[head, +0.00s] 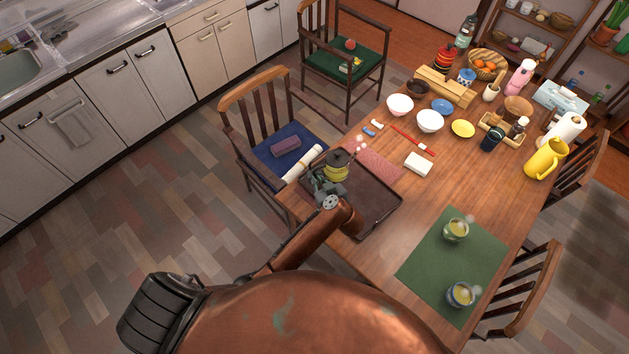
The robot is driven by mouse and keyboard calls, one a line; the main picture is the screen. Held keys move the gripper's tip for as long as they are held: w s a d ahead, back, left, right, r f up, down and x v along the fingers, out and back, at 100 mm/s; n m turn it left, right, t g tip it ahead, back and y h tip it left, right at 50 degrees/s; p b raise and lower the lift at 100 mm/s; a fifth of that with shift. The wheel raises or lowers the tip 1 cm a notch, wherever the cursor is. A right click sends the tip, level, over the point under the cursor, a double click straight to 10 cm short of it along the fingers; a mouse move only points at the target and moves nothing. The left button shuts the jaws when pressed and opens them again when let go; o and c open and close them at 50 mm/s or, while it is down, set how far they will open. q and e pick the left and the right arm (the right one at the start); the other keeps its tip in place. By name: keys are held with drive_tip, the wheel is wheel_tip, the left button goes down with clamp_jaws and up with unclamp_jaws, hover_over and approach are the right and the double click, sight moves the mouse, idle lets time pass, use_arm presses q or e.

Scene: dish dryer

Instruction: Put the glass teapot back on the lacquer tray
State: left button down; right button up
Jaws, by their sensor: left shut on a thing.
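The glass teapot (337,172), with a dark lid and yellow-green tea inside, is upright at the far left corner of the lacquer tray. My left gripper (329,187) is shut on the teapot from the near side and hides its lower part. The dark brown lacquer tray (384,209) lies on the table's left end, its bare right part showing. My left arm covers the tray's near left side. I cannot tell whether the teapot touches the tray or hangs above it. My right gripper is not in view.
A white block (418,164), a pink cloth (381,163) and bowls (430,121) lie beyond the tray. A chair with a blue cushion (277,158) stands close at the left.

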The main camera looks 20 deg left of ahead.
use_arm(q)
drive_tip(key=shift+w+a+f, duration=0.1)
drive_tip(key=shift+w+f, duration=0.1)
drive_tip(key=shift+f, duration=0.05)
wheel_tip(320, 180, down, 4)
drive_tip(key=shift+w+a+r+b, duration=0.15)
drive_tip(key=shift+r+b, duration=0.1)
drive_tip(key=shift+b, duration=0.55)
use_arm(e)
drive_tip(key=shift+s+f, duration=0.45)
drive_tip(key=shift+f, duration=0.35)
use_arm(q)
drive_tip(key=c, duration=2.1)
unclamp_jaws()
drive_tip(key=shift+f, duration=0.1)
drive_tip(key=shift+d+r, duration=0.2)
drive_tip(key=p+v, duration=0.2)
drive_tip(key=v, duration=1)
drive_tip(key=shift+a, duration=0.1)
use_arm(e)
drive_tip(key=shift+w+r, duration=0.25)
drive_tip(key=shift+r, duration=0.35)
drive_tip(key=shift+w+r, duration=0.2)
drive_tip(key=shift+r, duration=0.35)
